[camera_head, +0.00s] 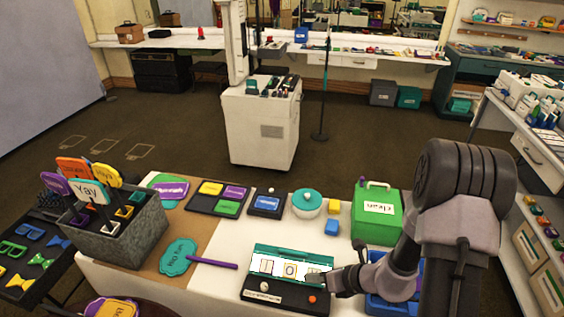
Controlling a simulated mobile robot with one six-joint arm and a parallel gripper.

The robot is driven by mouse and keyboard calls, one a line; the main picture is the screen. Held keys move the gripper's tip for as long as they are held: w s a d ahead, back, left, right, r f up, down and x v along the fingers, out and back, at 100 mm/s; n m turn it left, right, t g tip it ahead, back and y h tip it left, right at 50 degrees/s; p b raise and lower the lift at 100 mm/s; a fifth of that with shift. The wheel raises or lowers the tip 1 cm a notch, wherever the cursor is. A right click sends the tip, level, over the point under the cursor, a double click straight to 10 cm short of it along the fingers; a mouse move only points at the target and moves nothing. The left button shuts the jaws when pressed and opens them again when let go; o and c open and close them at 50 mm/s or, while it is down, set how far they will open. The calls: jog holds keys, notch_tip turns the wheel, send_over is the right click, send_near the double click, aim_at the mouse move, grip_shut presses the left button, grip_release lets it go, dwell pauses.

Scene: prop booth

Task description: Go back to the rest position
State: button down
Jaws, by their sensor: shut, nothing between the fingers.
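My gripper (341,281) is at the lower middle right, at the end of my dark grey arm that comes in from the right. It is shut and holds nothing I can see. Its tips are at the right end of a teal and black device (258,287) with a row of white picture windows, one showing an "O". I cannot tell whether the tips touch it. My forearm hides part of a blue tray (376,303) behind it.
A green "clean" box (377,211) stands close behind my arm. Yellow and blue blocks, a teal round tin (306,203) and a grey bin of signs (117,229) share the white table (222,276). A white cart (262,124) stands beyond, with open floor around it.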

jog(key=s+a+r+n+g+b, duration=0.1)
jog(key=s+a+r+n+b, duration=0.2)
jog(key=r+n, duration=0.5)
jog(key=s+a+r+n+g, duration=0.2)
jog(key=s+a+r+n, duration=0.25)
jog(key=r+n, duration=0.3)
jog(key=s+d+r+n+t+h+b, duration=0.2)
jog(key=s+d+r+n+h+b, duration=0.1)
jog(key=s+r+n, duration=0.5)
jog(key=s+d+n+h, duration=0.1)
jog(key=s+n+h, duration=0.1)
jog(key=n, duration=0.3)
jog(key=shift+s+t, duration=0.4)
jog(key=shift+s, duration=0.3)
jog(key=shift+d, duration=0.1)
